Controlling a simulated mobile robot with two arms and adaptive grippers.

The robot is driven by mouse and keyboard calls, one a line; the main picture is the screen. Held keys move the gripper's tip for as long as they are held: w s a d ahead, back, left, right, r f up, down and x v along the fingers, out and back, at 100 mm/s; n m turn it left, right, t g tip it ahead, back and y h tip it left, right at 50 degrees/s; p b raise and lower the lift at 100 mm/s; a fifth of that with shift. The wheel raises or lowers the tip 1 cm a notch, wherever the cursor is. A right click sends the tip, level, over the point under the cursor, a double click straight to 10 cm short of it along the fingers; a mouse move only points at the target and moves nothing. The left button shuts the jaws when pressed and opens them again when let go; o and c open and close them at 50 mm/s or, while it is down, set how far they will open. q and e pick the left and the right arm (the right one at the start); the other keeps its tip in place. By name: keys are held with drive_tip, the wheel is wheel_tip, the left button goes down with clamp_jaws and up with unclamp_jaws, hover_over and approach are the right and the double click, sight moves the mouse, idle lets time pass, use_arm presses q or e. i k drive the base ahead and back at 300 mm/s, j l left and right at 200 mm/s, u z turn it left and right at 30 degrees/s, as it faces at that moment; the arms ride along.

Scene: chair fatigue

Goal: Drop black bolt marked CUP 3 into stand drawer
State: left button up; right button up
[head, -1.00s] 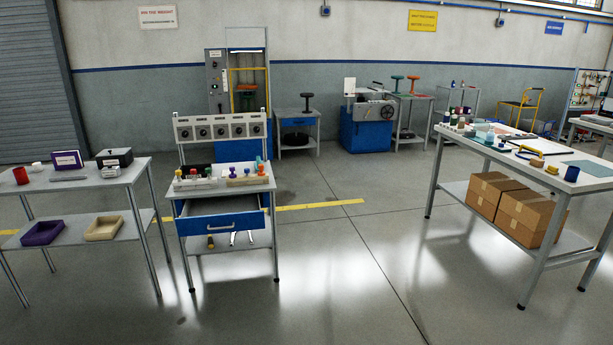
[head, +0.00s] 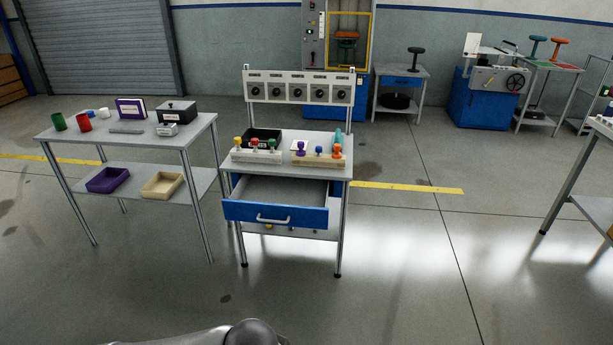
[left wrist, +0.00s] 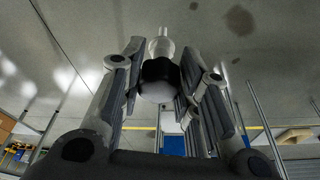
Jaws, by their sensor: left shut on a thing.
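My left gripper (left wrist: 161,62) is shut on a black bolt (left wrist: 160,70) in the left wrist view. The bolt has a black middle with a pale narrow end and a grey rounded end. Its CUP 3 marking cannot be read. The stand (head: 342,171) is ahead in the head view, with its blue-fronted drawer (head: 275,213) pulled open. The visible part of the drawer's grey inside looks bare. The held bolt is away from the drawer, over the floor. My right gripper is not in view.
On the stand top are a white rack (head: 256,156) and a beige rack (head: 319,160) with coloured knobs, and a black tray (head: 262,136). A grey table (head: 160,146) with cups and boxes stands to the left. The floor before the stand is clear.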

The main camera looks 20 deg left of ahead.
sight(282, 197)
drive_tip(key=i+u, duration=0.1)
drive_tip(key=i, duration=0.65)
drive_tip(key=i+l+u, duration=0.1)
drive_tip(key=i, duration=0.6)
drive_tip(key=i+l+u, duration=0.15)
drive_tip(key=i+u, duration=0.2)
drive_tip(key=i+l+u, duration=0.75)
drive_tip(key=i, duration=0.15)
